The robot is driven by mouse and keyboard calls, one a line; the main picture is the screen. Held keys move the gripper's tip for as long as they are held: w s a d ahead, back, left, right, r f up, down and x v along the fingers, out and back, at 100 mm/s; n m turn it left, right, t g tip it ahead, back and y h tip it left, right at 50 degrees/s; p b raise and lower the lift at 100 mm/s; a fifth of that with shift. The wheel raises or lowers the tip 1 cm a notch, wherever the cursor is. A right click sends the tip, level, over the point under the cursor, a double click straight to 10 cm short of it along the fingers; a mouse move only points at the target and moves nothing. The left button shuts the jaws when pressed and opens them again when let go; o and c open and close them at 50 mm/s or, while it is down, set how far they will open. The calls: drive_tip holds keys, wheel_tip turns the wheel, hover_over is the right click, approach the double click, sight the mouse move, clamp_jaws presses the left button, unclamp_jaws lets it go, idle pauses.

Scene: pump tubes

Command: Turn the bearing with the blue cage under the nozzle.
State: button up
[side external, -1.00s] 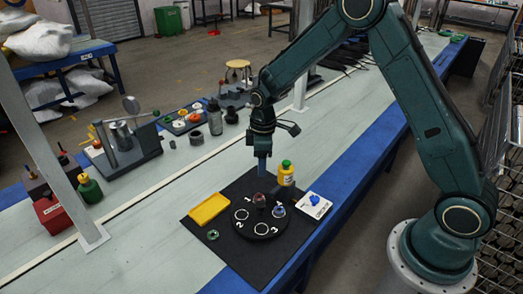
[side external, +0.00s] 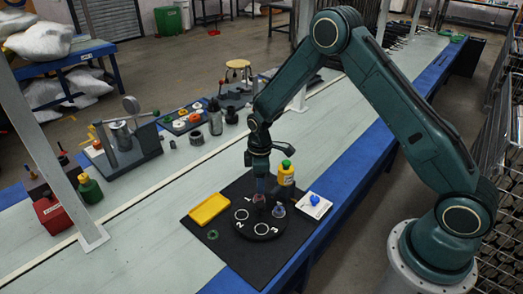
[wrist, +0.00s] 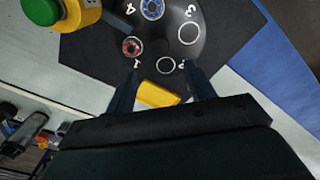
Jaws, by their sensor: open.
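The black turntable (side external: 258,224) has numbered spots. The blue-caged bearing (side external: 279,210) sits at its right side; in the wrist view it is at the top edge (wrist: 153,9). The red-caged bearing (wrist: 131,46) sits at the far side, partly behind my gripper in the side view. Two white ring spots are empty. My gripper (wrist: 161,72) is open and empty, pointing down over the turntable near the red-caged bearing; contact cannot be told.
A yellow tray (side external: 209,208) and a green ring (side external: 212,235) lie left of the turntable on the black mat (side external: 225,259). The mat's front part is clear.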

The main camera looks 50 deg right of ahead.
sight(260, 204)
wheel_tip(260, 204, down, 10)
drive_tip(key=shift+f, duration=0.15)
idle(0.4)
clamp_jaws()
